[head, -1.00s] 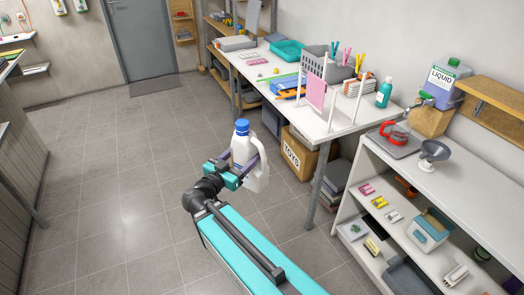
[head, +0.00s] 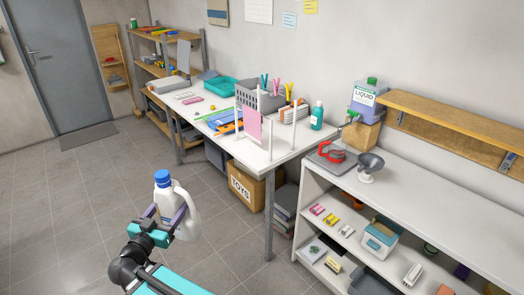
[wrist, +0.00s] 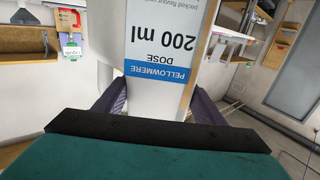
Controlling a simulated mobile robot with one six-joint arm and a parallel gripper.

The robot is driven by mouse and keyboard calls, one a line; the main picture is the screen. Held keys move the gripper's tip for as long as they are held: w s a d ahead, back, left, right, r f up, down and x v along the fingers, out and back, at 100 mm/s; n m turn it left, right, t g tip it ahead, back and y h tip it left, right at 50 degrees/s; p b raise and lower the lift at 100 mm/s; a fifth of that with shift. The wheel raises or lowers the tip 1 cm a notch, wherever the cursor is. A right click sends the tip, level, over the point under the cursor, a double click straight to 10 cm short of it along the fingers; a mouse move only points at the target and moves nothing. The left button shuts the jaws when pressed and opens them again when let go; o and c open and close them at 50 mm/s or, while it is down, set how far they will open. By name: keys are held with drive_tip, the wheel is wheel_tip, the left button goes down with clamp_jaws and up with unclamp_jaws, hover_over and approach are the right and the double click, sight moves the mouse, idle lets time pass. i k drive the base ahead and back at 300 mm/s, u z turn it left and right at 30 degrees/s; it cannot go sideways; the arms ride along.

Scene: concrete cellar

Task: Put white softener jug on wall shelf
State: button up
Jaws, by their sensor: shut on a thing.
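The white softener jug (head: 181,213) with a blue cap is in my gripper (head: 170,222), upright and clear of the floor in the head view. In the wrist view the jug's label (wrist: 170,40) appears upside down between the purple fingers, which are shut on the jug's sides. The wooden wall shelf (head: 440,117) is on the right wall in the head view, above the white counter. Its visible top is bare. The jug is well to the left of the shelf and lower than it.
Floor on the left is free.

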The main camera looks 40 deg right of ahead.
sight(507, 134)
drive_tip(key=u, duration=0.35)
drive_tip(key=k, duration=0.85)
drive_tip(key=z, duration=0.8)
